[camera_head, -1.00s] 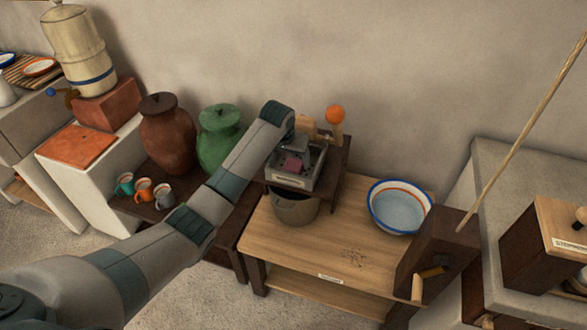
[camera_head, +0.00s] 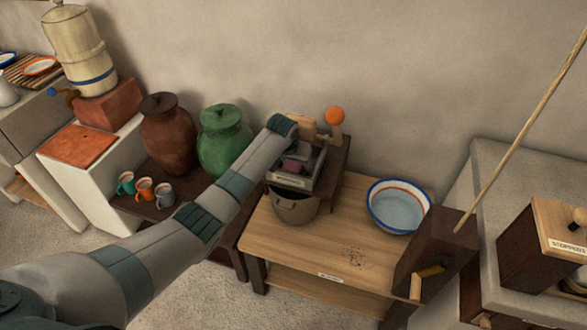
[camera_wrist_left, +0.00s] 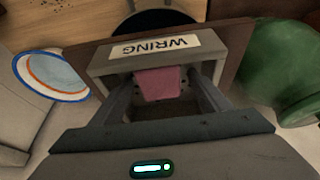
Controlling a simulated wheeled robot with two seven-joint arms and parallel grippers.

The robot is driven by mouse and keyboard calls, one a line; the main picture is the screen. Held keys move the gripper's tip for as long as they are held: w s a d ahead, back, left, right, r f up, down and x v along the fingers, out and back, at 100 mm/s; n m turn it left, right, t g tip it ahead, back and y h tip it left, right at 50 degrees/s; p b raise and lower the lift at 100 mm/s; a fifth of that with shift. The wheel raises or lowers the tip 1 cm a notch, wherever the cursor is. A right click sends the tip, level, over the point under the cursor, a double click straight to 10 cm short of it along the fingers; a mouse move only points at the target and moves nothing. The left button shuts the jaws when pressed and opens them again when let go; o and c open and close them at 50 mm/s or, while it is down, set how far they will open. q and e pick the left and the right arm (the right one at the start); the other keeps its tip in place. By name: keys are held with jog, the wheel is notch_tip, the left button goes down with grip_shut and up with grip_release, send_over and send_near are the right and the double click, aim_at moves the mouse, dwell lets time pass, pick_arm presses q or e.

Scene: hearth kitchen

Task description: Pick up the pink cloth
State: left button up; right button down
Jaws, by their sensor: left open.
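The pink cloth (camera_wrist_left: 158,83) lies in a grey tray (camera_wrist_left: 90,66) labelled WRING. In the head view the cloth (camera_head: 292,165) is a small pink patch, partly covered by my arm and gripper. My left gripper (camera_wrist_left: 160,88) is open, its two fingers reaching down into the tray on either side of the cloth. The cloth shows between the fingers; I cannot tell whether they touch it. My right gripper is not in view.
The tray sits on a dark wooden stand above a grey bucket (camera_head: 296,207). A green jar (camera_head: 222,140) stands close to the left. A white basin (camera_head: 399,206) is on the wooden table (camera_head: 318,240) to the right. An orange ball-topped post (camera_head: 336,116) rises behind.

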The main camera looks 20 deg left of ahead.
aim_at(293, 165)
pick_arm(q)
jog(key=c, duration=1.2)
jog(key=shift+o, duration=0.2)
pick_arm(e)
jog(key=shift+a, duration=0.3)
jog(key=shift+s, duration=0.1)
